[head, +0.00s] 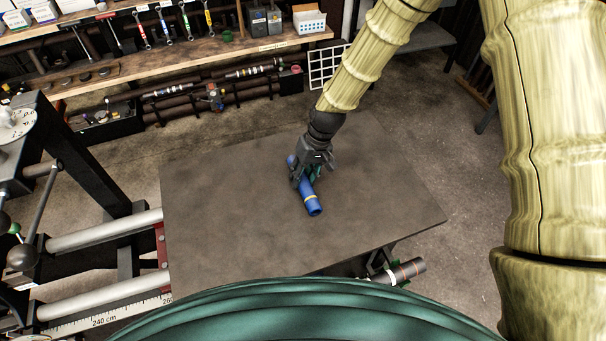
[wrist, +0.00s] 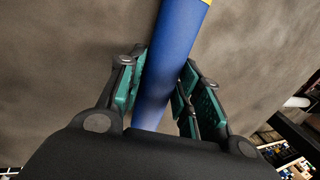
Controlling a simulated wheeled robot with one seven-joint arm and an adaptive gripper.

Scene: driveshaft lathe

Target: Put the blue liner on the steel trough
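The blue liner (head: 314,205) is a blue tube with a yellow band near its near end. It is at the middle of the brown table top in the head view, and its far part is partly hidden by my gripper (head: 306,174). In the wrist view the liner (wrist: 170,55) runs between the two teal-padded fingers of my gripper (wrist: 164,58). The pads are very close to its sides; I cannot tell whether both touch it. I cannot make out a steel trough for certain in either view.
The brown table top (head: 225,215) is bare around the liner. Lathe rails (head: 105,235) lie at the left. A tool bench (head: 195,55) stands at the back.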

